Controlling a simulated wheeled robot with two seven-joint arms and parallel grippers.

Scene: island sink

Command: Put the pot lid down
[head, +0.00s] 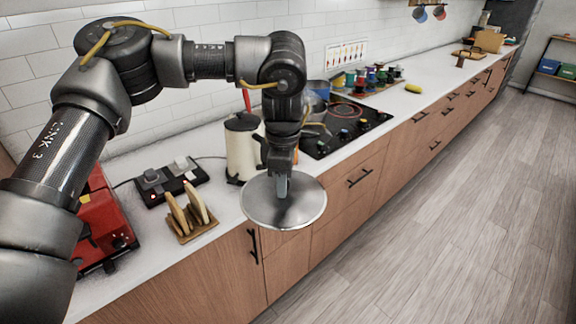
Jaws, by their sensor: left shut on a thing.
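The pot lid (300,208) is a round, shiny metal disc. My left gripper (283,180) points down and is shut on the lid near its middle, where the fingers hide its knob. The lid appears in front of the counter's front edge and overlaps the wooden cabinet fronts in the picture. I cannot tell how high it is above the counter. My right gripper is not in view.
The white counter (222,222) holds a kettle (241,150), a toast rack (188,218), a red appliance (98,225) and a black switch box (170,180). A black cooktop (340,128) with a partly hidden pot (317,98) lies behind. Floor (460,230) at right is clear.

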